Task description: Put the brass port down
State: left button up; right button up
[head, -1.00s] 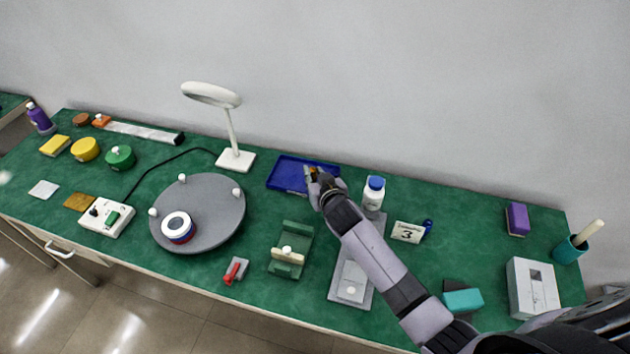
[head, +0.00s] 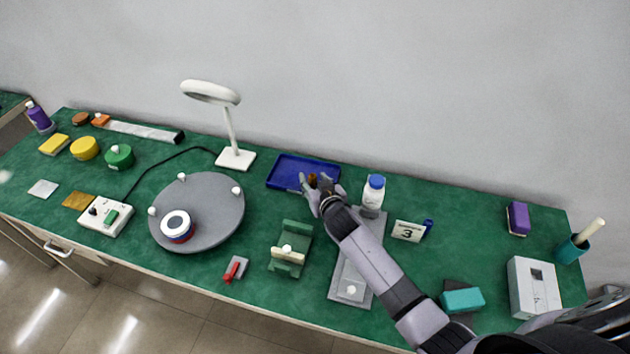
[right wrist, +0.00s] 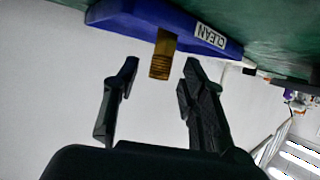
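The brass port (head: 312,180) shows as a small brown-gold piece at the front edge of the blue tray (head: 285,172) in the head view. In the right wrist view the brass port (right wrist: 162,58) is a ribbed gold cylinder against the blue tray (right wrist: 135,14) with its CLEAN label. My right gripper (head: 315,186) is open around the port. In the wrist view a gap shows between the port and each fingertip (right wrist: 160,75). I cannot tell exactly how the port's far end meets the tray. My left gripper is not in view.
A white bottle (head: 374,193) stands just right of my right gripper. A white lamp (head: 235,159) stands left of the tray, and a green fixture (head: 291,235) is in front of it. A grey turntable (head: 213,218) is further left. Green bench shows bare between them.

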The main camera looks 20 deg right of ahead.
jog(key=shift+r, duration=0.2)
jog(key=v, duration=1.2)
jog(key=shift+f, duration=0.1)
